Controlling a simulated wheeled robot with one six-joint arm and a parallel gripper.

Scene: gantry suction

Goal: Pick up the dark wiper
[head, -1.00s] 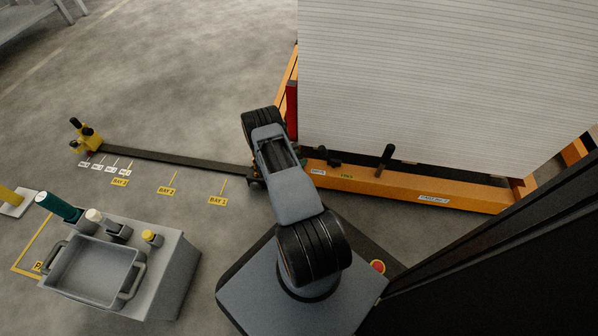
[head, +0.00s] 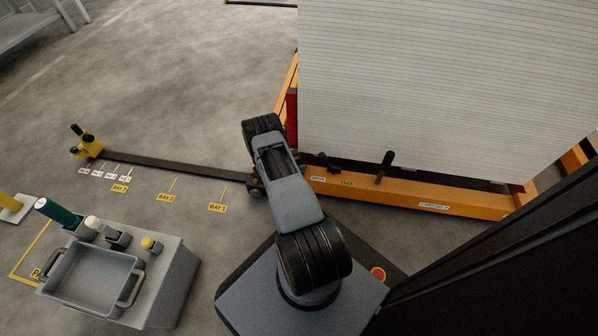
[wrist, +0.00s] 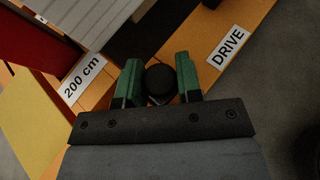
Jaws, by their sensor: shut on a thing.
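In the wrist view, my gripper (wrist: 160,83) has two green fingers closed on the sides of a black round-topped thing (wrist: 160,82). I see it end-on, so its lower part is hidden. I cannot tell from its shape whether it is the dark wiper. Behind it is the orange beam (wrist: 137,55), with a "200 cm" label (wrist: 83,78) to the left and a "DRIVE" label (wrist: 227,47) to the right. In the head view my arm covers much of the area around the gripper, and I cannot make out the fingers there.
A black lever (head: 385,165) stands by the orange beam (head: 410,198), in front of a large white stack (head: 440,80). A grey stand (head: 170,295) at lower left bears a tray (head: 60,300) and several handled tools, one with a teal handle (head: 57,212).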

